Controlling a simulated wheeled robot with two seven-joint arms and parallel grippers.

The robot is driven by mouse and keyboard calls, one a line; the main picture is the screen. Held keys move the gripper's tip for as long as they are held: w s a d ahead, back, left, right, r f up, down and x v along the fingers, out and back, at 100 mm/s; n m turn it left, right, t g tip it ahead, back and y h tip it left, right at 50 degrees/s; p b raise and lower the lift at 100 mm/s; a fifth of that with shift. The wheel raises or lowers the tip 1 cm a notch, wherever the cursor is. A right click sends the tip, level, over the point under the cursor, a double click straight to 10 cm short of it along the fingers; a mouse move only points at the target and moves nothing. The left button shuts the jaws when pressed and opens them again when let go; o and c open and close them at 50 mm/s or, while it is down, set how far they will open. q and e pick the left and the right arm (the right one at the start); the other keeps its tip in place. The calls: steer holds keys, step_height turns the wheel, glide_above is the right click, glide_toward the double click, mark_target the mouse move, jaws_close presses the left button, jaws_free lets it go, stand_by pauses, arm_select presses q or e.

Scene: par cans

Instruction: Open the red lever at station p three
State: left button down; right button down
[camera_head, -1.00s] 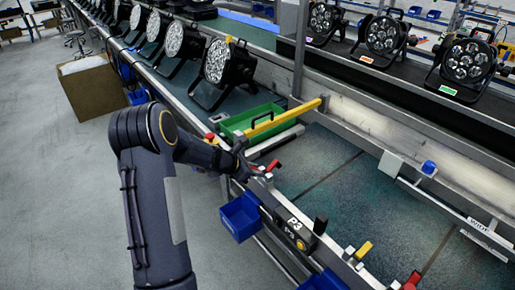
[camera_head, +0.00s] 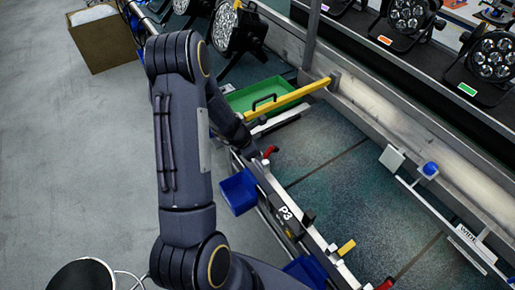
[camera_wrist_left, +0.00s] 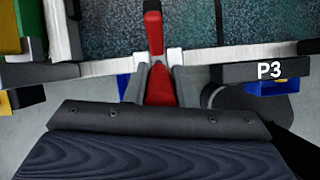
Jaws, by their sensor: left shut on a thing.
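The red lever (camera_head: 270,152) is on the metal rail at the near edge of the line, up the rail from the P3 sign (camera_head: 286,213). In the left wrist view a red upright part (camera_wrist_left: 153,30) rises over the rail, and a wider red part (camera_wrist_left: 160,86) sits between the fingers. My left gripper (camera_wrist_left: 160,92) is shut on the red lever, with a grey finger on each side. The P3 sign (camera_wrist_left: 269,70) is to its right there. In the head view my own arm hides most of this gripper. My right gripper is not in view.
A green tray (camera_head: 253,95) and a yellow bar (camera_head: 300,95) lie behind the lever. A blue bin (camera_head: 238,191) hangs under the rail. A yellow lever (camera_head: 346,247) and another red lever (camera_head: 385,284) are farther down the rail. Open grey floor (camera_head: 60,170) is at left.

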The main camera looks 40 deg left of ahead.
arm_select(q)
steer(key=c, duration=1.2)
jaws_free()
steer(key=shift+w, duration=0.1)
steer(key=shift+c, duration=0.2)
steer(key=shift+r, duration=0.15)
steer(key=p+v, duration=0.1)
steer(key=v, duration=0.6)
steer(key=shift+s+r, duration=0.25)
steer(key=shift+a, duration=0.1)
